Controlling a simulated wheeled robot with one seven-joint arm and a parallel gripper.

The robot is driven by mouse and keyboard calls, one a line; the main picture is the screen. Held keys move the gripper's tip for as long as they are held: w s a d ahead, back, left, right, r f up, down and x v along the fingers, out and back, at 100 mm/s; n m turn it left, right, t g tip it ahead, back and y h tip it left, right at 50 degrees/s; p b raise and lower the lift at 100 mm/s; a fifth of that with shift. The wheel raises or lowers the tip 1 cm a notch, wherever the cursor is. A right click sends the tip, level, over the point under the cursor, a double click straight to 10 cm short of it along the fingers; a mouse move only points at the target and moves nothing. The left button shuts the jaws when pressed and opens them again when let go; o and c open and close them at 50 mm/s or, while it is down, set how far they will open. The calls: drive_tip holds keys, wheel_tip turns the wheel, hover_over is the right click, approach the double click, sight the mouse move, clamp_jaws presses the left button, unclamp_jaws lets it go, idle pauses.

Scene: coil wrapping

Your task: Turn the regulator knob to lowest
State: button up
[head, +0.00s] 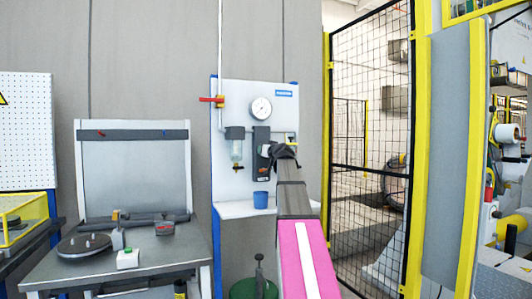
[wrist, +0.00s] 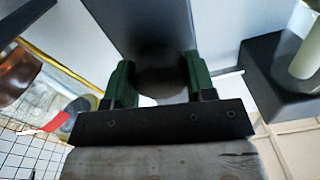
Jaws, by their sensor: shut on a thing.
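The regulator is a dark upright block (head: 261,138) on the white wall panel, below a round pressure gauge (head: 261,108). In the wrist view its dark body (wrist: 140,18) fills the top middle. The dark round knob (wrist: 162,82) sits between the two green fingers of my gripper (wrist: 159,78), which is shut on it. In the head view my gripper (head: 272,152) is at the right side of the regulator, and it and my arm hide the knob. I can see no mark showing the knob's setting.
A filter with a clear bowl (head: 237,150) hangs left of the regulator. A red valve handle (head: 211,99) is at the panel's upper left. A blue cup (head: 260,199) stands on the shelf below. A workbench (head: 185,257) is at left, a mesh fence (head: 370,110) at right.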

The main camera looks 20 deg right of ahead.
idle(0.4)
drive_tip(key=o, duration=0.9)
drive_tip(key=shift+s, duration=0.1)
drive_tip(key=s, duration=1)
drive_tip(key=shift+s+d, duration=0.3)
drive_tip(key=shift+d, duration=0.05)
drive_tip(key=shift+f, duration=0.1)
